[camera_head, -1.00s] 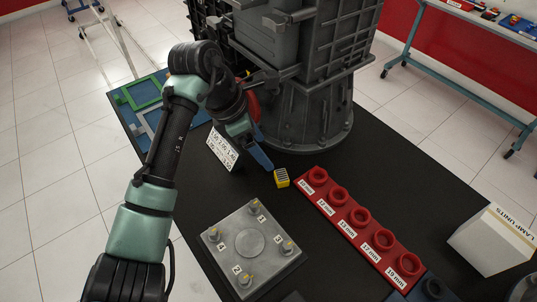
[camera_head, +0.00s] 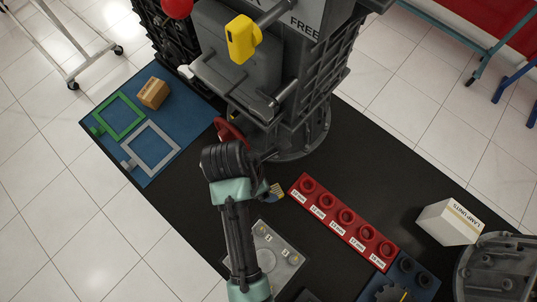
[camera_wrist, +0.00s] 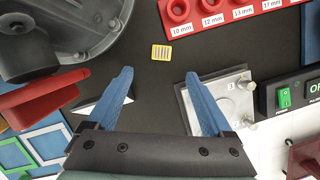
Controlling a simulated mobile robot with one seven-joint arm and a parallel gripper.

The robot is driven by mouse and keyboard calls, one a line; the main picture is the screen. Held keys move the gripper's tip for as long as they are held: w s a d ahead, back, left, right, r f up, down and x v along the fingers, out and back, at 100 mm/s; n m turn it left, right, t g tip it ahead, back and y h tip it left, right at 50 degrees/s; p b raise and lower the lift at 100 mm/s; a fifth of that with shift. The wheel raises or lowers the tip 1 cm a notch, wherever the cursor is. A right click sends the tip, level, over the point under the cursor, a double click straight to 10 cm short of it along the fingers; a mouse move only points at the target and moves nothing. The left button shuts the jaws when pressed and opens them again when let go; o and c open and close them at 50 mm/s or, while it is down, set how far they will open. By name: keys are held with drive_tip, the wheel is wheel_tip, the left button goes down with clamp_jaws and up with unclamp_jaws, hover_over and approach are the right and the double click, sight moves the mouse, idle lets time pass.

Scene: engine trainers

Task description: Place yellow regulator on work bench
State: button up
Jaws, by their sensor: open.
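The yellow regulator (camera_wrist: 161,52), a small yellow block with pale stripes on its top, lies on the black bench top (camera_wrist: 135,32) in the wrist view. It is just beyond my gripper (camera_wrist: 158,74), roughly in line with the gap between the blue fingers. The fingers are spread and empty, with none touching it. In the head view the regulator (camera_head: 276,189) sits near the left end of the red socket strip, beside the end of my arm. My arm hides most of the gripper there.
A red socket strip (camera_head: 345,221) lies right of the regulator, and a grey plate with posts (camera_wrist: 217,97) is nearby. The large dark engine (camera_head: 290,130) stands behind. A lamp box (camera_head: 448,222) is at right; a blue mat with frames (camera_head: 180,116) is at left.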

hover_over(276, 191)
drive_tip(key=a, duration=0.1)
drive_tip(key=f, duration=0.6)
drive_tip(key=shift+s+a, duration=0.15)
drive_tip(key=shift+s, duration=0.25)
drive_tip(key=shift+x, duration=3.05)
drive_tip(key=shift+a, duration=0.2)
clamp_jaws()
